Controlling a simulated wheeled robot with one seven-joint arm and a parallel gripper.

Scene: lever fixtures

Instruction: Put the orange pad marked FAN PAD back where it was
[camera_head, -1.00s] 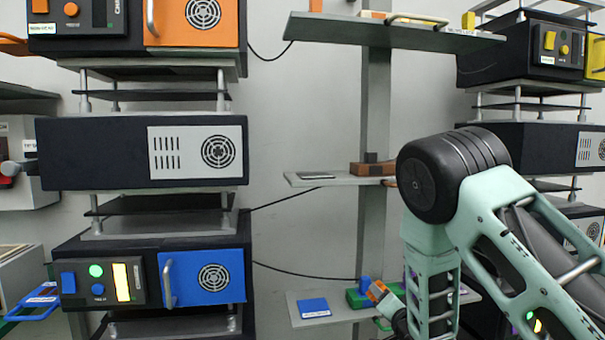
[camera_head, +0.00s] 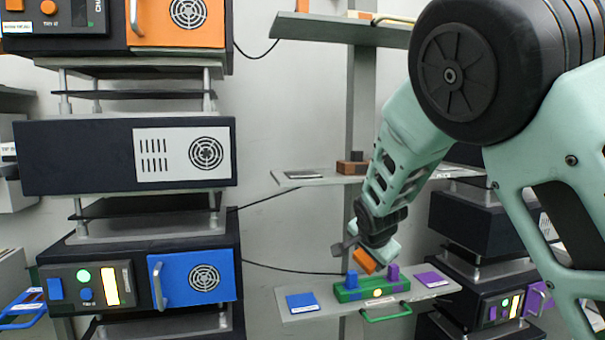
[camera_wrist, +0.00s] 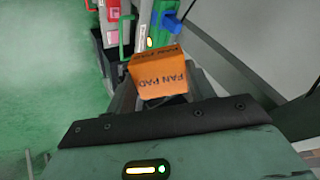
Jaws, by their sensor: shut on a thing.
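My gripper (camera_head: 361,250) is shut on the orange pad (camera_head: 364,261). The wrist view shows the pad (camera_wrist: 158,75) in the jaws, with FAN PAD in dark letters on two faces. In the head view, the pad is tilted and appears just above a green block (camera_head: 347,295) on the lowest middle shelf (camera_head: 330,312). A blue peg (camera_head: 352,281) and a purple peg (camera_head: 392,272) stand on the block, with the pad between and above them in the picture. I cannot tell the exact gap in depth. The fingertips are partly hidden by the pad and wrist.
A blue pad (camera_head: 303,302) lies left of the block, a purple pad (camera_head: 432,278) right. A green handle (camera_head: 388,316) juts from the front. The middle shelf (camera_head: 320,178) is above. Equipment racks with a blue door (camera_head: 190,280) and orange door (camera_head: 188,20) stand left.

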